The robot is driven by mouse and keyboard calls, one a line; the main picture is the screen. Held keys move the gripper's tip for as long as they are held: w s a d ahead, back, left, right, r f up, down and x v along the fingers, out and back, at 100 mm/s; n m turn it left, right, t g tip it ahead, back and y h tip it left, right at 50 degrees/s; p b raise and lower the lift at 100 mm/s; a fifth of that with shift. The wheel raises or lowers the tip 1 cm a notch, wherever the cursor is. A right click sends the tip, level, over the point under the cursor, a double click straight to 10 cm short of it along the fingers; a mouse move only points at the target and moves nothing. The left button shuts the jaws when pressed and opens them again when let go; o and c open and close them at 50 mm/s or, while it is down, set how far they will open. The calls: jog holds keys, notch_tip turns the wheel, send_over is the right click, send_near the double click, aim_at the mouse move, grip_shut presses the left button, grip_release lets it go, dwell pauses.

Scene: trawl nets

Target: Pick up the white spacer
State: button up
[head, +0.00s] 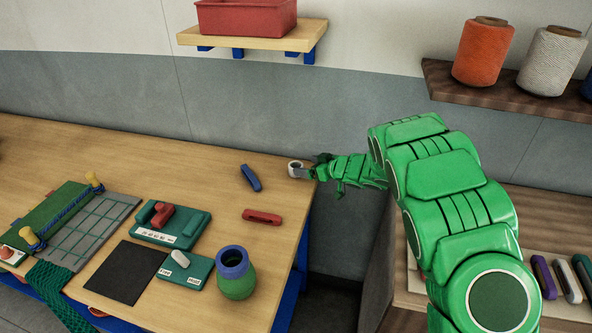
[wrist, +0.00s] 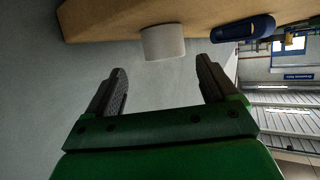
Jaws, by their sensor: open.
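The white spacer (head: 295,168) is a short white ring or cylinder near the back right corner of the wooden table. In the wrist view the spacer (wrist: 162,42) lies ahead of my gripper (wrist: 160,80), roughly between the lines of its two dark fingers but beyond their tips. My gripper (head: 314,168) is open and empty, just right of the spacer in the head view. The green arm reaches in from the right. Whether a fingertip touches the spacer cannot be told from the head view.
A blue tool (head: 251,178) and a red tool (head: 262,217) lie on the table (head: 200,150) near the spacer. A blue-green pot (head: 236,275) stands at the front. A wall shelf (head: 255,37) with a red bin is above. A gap separates the table from the right shelf unit.

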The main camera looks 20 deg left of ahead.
aim_at(292, 166)
jog(key=shift+s+f+x, duration=0.1)
jog(key=shift+s+x, duration=0.05)
jog(key=shift+x, duration=0.65)
jog(key=shift+s+f+x, duration=0.1)
jog(key=shift+s+x, duration=0.05)
jog(key=shift+x, duration=0.7)
jog(key=shift+s+f+x, duration=0.1)
jog(key=shift+s+x, duration=0.05)
jog(key=shift+x, duration=0.65)
jog(key=shift+w+a+f, duration=0.2)
jog(key=shift+w+a, duration=0.1)
jog(key=shift+a, duration=0.25)
jog(key=c, duration=1)
jog(key=shift+r, duration=0.1)
jog(key=shift+c, duration=0.2)
